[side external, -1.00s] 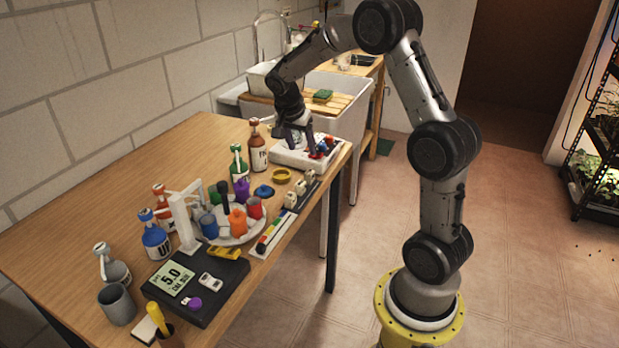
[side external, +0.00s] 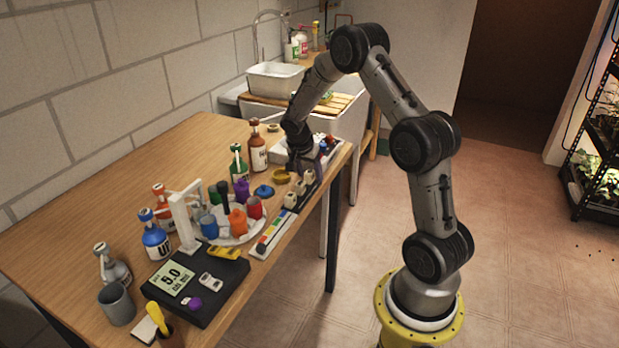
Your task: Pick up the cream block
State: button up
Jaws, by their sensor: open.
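Cream blocks stand in a row on a dark strip along the table's right edge; the nearest cream block (side external: 290,200) and the middle cream block (side external: 300,187) show clearly. Another cream block (side external: 309,177) stands at the far end, close under my gripper. My gripper (side external: 304,168) is open, pointing down over the far end of the row. Its fingertips are small and dark here, and I cannot tell whether they touch or surround a block.
A yellow ring (side external: 281,175) and a blue lid (side external: 263,191) lie left of the row. Brown (side external: 257,150) and green (side external: 238,165) bottles stand further left. A colour strip (side external: 270,236) lies in front.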

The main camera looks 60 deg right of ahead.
jog(key=shift+c, duration=0.3)
grip_shut()
dwell(0.3)
